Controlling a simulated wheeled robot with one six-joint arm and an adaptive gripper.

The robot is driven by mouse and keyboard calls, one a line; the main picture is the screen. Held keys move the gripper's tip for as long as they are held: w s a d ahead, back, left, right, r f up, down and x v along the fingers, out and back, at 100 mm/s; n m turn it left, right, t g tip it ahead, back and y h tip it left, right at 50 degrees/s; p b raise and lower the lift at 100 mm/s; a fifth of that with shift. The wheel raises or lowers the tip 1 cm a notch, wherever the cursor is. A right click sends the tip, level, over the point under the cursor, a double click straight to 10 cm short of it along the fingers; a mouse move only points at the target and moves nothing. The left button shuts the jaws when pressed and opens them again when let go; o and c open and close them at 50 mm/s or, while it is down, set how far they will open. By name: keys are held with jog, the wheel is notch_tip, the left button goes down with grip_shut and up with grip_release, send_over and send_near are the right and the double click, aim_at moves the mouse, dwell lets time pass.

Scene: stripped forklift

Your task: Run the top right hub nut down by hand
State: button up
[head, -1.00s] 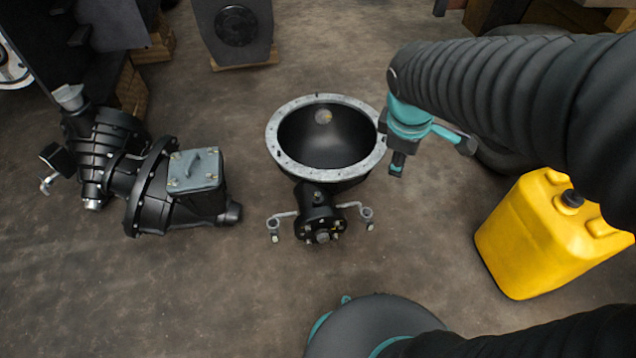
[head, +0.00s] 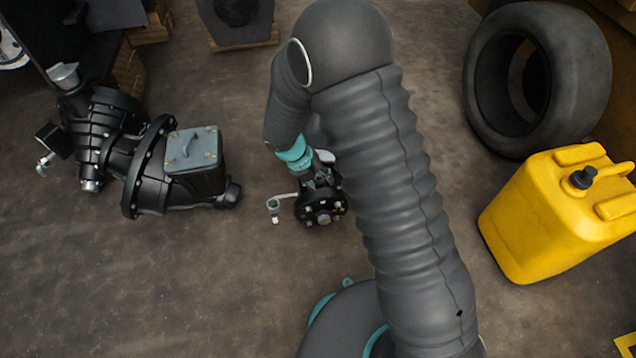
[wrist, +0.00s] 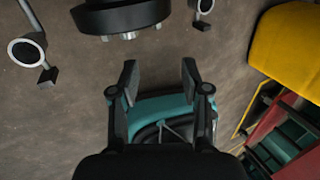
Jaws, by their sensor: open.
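The black hub (head: 322,207) is in the middle of the head view, its round face towards me with several small light nuts and a centre boss. My gripper (head: 322,178) is just above and behind the hub face in that view, partly hidden by my arm. In the wrist view my gripper (wrist: 159,76) is open and empty, its two fingers apart. The dark hub (wrist: 120,18) shows at the top edge of the wrist view, apart from the fingers, with a light boss (wrist: 128,36) on it. I cannot tell which nut there is the top right one.
A bracket arm (head: 274,206) sticks out left of the hub. A black gearbox (head: 150,165) with a grey box (head: 192,150) lies left. A yellow canister (head: 545,225) and a tyre (head: 500,95) stand right.

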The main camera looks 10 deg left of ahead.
aim_at(339, 205)
jog(key=shift+n, duration=0.3)
jog(key=b+x, duration=0.1)
jog(key=x, duration=0.6)
jog(key=b+x, duration=0.2)
jog(key=x, duration=0.5)
jog(key=shift+a+f, duration=0.1)
jog(key=shift+f, duration=0.3)
grip_shut()
jog(key=shift+c, duration=1.2)
grip_release()
jog(key=shift+f+h+b, duration=0.2)
jog(key=shift+h+b, duration=0.2)
jog(key=shift+b, duration=0.3)
jog(key=shift+t+h, duration=0.3)
jog(key=shift+h, duration=0.1)
jog(key=shift+r+h+b, duration=0.25)
jog(key=shift+h+b, duration=0.1)
jog(key=shift+h, duration=0.35)
